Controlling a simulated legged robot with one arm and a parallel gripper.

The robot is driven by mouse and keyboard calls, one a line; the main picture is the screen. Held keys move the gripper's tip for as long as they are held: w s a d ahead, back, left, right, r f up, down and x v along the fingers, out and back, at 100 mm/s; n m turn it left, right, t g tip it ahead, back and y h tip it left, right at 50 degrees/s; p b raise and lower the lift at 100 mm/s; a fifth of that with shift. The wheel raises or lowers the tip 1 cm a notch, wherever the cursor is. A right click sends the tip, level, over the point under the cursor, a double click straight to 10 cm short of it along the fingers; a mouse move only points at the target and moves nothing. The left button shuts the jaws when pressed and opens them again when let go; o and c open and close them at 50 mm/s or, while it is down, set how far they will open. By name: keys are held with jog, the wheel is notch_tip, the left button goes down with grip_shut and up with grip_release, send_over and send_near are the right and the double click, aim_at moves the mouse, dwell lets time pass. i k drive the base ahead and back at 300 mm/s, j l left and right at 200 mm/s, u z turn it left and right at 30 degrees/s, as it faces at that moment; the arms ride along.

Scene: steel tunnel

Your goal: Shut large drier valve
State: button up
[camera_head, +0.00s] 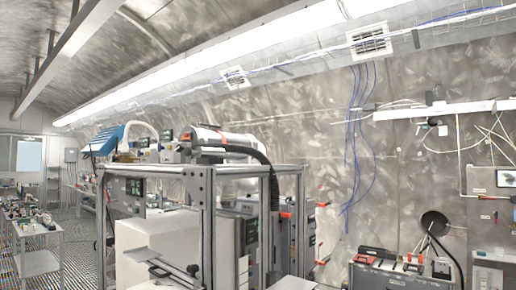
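I cannot pick out the large drier valve for certain. Small orange-red parts (322,263) stick out at the right side of a metal-framed equipment rack (208,225) in the middle of the view. They are too small to tell whether they are valve handles, or whether they are open or shut. A white cylinder (222,138) and a thick black hose (262,158) sit on top of the rack. The hose bends down its right side. My gripper is not in view.
A large white box (170,235) fills the rack's lower front. A dark cabinet (385,277) with red items stands at lower right, against the steel wall. A side table (38,262) stands at left, with grated floor (80,250) between it and the rack.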

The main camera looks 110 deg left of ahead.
aim_at(159, 147)
jog(key=u, duration=4.05)
jog(key=i+j, duration=0.1)
jog(key=i+j+u, duration=0.05)
